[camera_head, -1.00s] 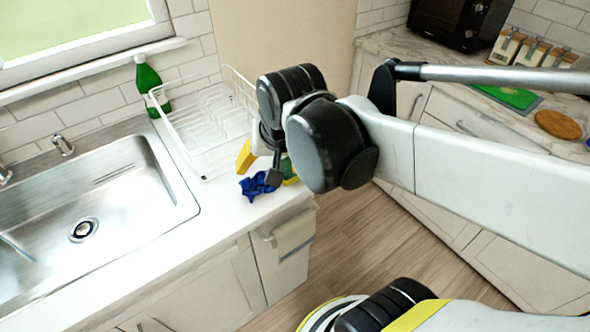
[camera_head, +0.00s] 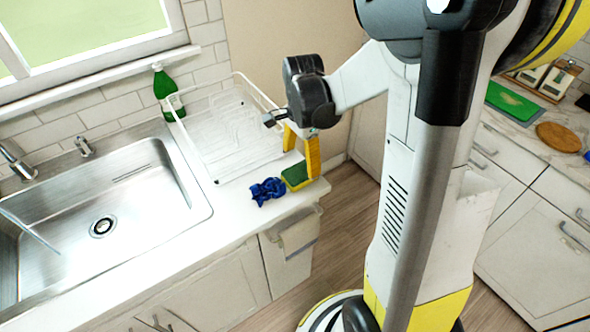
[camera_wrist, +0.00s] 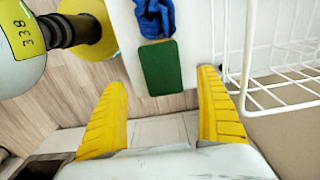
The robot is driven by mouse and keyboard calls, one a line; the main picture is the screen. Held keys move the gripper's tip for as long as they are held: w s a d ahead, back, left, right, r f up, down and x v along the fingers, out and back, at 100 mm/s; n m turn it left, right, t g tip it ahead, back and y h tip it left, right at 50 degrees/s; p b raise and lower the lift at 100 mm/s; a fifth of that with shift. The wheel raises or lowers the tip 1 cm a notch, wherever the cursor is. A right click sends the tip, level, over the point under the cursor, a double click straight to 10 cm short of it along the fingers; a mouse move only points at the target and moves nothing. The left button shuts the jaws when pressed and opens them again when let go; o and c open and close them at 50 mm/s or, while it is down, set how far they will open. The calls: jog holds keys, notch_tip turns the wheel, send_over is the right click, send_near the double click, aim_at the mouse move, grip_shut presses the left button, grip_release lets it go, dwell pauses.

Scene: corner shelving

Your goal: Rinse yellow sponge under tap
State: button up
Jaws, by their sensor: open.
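The yellow sponge (camera_head: 296,177) lies on the counter's right end, green scouring side up. In the wrist view the sponge (camera_wrist: 159,67) shows as a green rectangle ahead of my fingertips, between their lines. My gripper (camera_head: 301,163) has yellow fingers, points down and is open. The fingers (camera_wrist: 160,85) are empty and sit close to the sponge; whether they touch it I cannot tell. The tap (camera_head: 17,162) stands at the back left of the steel sink (camera_head: 185,182). No running water is visible.
A crumpled blue cloth (camera_head: 267,191) lies just left of the sponge. A white wire dish rack (camera_head: 225,135) stands behind it. A green bottle (camera_head: 168,92) stands by the wall. A towel (camera_head: 299,233) hangs on the cabinet front. Clear counter lies between sink and cloth.

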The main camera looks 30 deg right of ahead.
aim_at(300, 172)
jog(key=f+b, duration=0.1)
jog(key=f, duration=0.2)
jog(key=f+b, duration=0.1)
jog(key=f, duration=0.3)
jog(key=shift+w+b, duration=0.2)
jog(key=shift+b, duration=0.2)
jog(key=shift+r, duration=0.1)
jog(key=c, duration=0.8)
jog(key=shift+c, duration=0.4)
jog(key=shift+r, duration=0.15)
notch_tip(300, 172, up, 5)
jog(key=shift+s+f+p, duration=0.1)
jog(key=shift+f+p, duration=0.1)
jog(key=shift+p, duration=1.05)
jog(key=s+d+r+p, duration=0.3)
jog(key=s+d+r, duration=0.3)
jog(key=s, duration=0.4)
